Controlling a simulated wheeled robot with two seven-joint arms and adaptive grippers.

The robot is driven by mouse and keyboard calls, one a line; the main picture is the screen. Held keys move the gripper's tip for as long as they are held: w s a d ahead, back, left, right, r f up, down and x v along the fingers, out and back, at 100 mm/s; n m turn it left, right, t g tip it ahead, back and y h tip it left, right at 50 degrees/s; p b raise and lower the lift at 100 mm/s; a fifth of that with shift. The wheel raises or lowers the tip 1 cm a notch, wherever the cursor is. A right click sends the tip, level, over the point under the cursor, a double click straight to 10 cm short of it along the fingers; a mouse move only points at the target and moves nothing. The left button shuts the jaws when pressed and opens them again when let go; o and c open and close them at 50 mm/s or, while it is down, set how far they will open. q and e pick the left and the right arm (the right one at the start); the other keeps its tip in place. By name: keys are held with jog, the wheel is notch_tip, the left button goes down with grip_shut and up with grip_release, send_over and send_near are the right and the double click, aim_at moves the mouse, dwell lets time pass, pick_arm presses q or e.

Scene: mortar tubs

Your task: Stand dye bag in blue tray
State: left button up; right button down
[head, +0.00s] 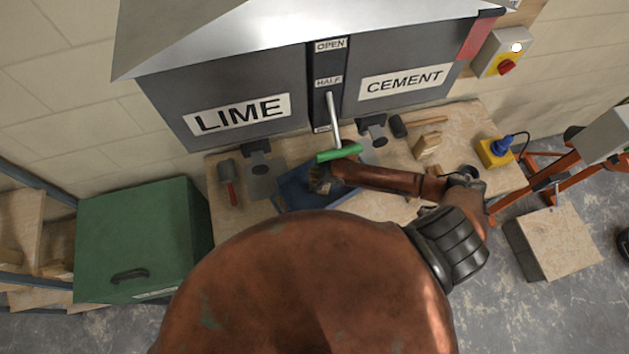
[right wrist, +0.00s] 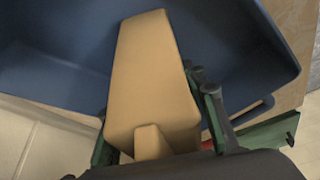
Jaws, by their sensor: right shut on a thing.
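The dye bag (right wrist: 150,75) is a tan, tapered block with a small flap at its near end. My right gripper (right wrist: 158,130) is shut on it, with green fingers along both sides. In the right wrist view the bag overlaps the inside of the blue tray (right wrist: 235,60); I cannot tell whether it touches the tray floor. In the head view the blue tray (head: 291,190) lies on the bench below the hopper, with my right gripper (head: 324,178) over its right part. My arm hides some of the tray there. My left gripper is not in view.
A lever with a green handle (head: 339,153) hangs just above my right wrist. The bench (head: 467,125) also holds a red-handled trowel (head: 230,185), a mallet (head: 415,125), a wooden block (head: 428,146) and a yellow box (head: 495,153). A green chest (head: 140,240) stands left.

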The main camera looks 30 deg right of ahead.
jog(key=c, duration=1.2)
grip_release()
jog(key=v, duration=1.2)
